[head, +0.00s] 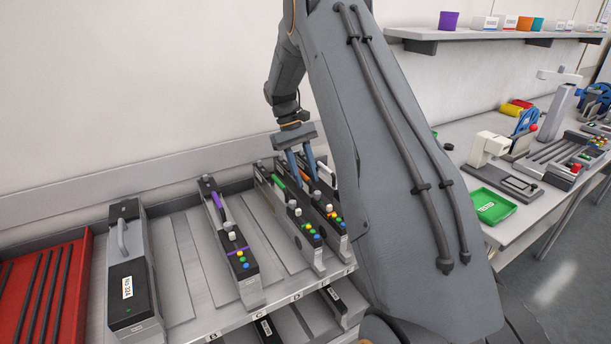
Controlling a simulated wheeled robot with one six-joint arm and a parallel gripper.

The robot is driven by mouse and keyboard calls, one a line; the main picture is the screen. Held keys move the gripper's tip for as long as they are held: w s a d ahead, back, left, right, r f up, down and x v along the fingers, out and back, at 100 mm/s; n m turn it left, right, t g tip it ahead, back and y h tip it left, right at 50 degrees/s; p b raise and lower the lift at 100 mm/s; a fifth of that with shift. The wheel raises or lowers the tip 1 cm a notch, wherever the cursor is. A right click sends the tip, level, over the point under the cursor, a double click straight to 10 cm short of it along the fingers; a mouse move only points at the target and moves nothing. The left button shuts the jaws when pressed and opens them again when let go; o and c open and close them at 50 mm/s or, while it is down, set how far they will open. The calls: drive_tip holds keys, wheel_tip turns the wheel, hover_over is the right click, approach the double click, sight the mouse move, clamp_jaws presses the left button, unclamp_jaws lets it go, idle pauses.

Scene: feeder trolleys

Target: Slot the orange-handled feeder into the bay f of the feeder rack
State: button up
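My gripper (306,182) points down over the feeders in the middle of the rack, with its two blue fingers apart. A small orange patch, seemingly the orange handle (304,172), shows between the fingers. It appears to belong to the dark feeder (333,226) with coloured buttons just right of the green-handled one. I cannot tell whether the fingers grip the handle or only straddle it. The feeder rack (183,253) has letters B, C, D and E readable on its front edge. Bay f cannot be seen; my arm covers the rack's right part.
A green-handled feeder (289,212) stands close at left of the fingers. A purple-handled feeder (235,254) and a wide grey feeder (125,260) stand further left. A red ribbed unit (42,290) is at far left. Empty slots lie between the feeders. A workbench (483,187) stands at right.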

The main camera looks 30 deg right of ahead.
drive_tip(key=b+v, duration=0.2)
drive_tip(key=v, duration=0.6)
drive_tip(key=shift+f+b, duration=0.1)
drive_tip(key=shift+b, duration=0.2)
drive_tip(key=s+a+f+t, duration=0.1)
drive_tip(key=s+a+f, duration=0.1)
drive_tip(key=s+a, duration=0.3)
drive_tip(key=s+a+f+t+y, duration=0.1)
drive_tip(key=s+a, duration=0.5)
drive_tip(key=s, duration=0.8)
drive_tip(key=s+a+f+t, duration=0.3)
drive_tip(key=s+a+f, duration=0.1)
drive_tip(key=s, duration=0.5)
drive_tip(key=shift+s+a, duration=0.35)
drive_tip(key=shift+a, duration=0.45)
